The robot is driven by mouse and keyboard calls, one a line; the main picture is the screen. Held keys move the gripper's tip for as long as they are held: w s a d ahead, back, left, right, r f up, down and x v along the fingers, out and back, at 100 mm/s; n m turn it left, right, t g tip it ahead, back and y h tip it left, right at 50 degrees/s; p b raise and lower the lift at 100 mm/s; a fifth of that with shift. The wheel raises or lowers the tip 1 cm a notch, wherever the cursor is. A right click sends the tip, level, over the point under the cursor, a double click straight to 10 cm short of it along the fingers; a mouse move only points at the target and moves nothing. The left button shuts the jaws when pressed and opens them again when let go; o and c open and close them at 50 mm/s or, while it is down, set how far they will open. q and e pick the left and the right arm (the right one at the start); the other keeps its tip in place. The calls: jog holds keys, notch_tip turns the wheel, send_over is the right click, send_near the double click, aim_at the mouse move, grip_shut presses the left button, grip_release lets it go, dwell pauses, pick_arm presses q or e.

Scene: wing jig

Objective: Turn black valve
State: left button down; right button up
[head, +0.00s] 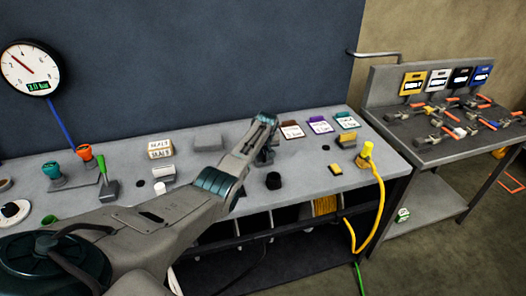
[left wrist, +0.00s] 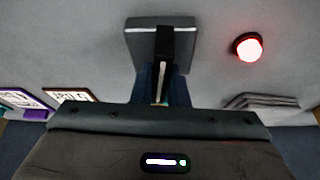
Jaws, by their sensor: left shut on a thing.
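The black valve has a black lever handle (left wrist: 164,44) on a grey square base (left wrist: 188,45) in the left wrist view. My left gripper (left wrist: 162,88) is shut on the handle, whose near end is between its fingers. In the head view my left gripper (head: 264,122) is over the valve at the middle of the bench, and largely covers it. My right gripper is not in view.
A red lit lamp (left wrist: 248,48) is beside the valve. Small cards (head: 319,124) stand behind it on the grey bench (head: 330,200). A yellow hose (head: 379,215) hangs at right. A dial gauge (head: 30,68) is at left.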

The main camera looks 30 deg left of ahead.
pick_arm(q)
jog(key=shift+n, duration=0.6)
jog(key=c, duration=1.4)
grip_release()
jog(key=shift+c, duration=0.2)
jog(key=shift+r, duration=0.1)
jog(key=b+v, duration=0.2)
jog(key=v, duration=0.8)
jog(key=shift+d+r, duration=0.25)
jog(key=shift+d, duration=0.1)
jog(key=shift+f, duration=0.1)
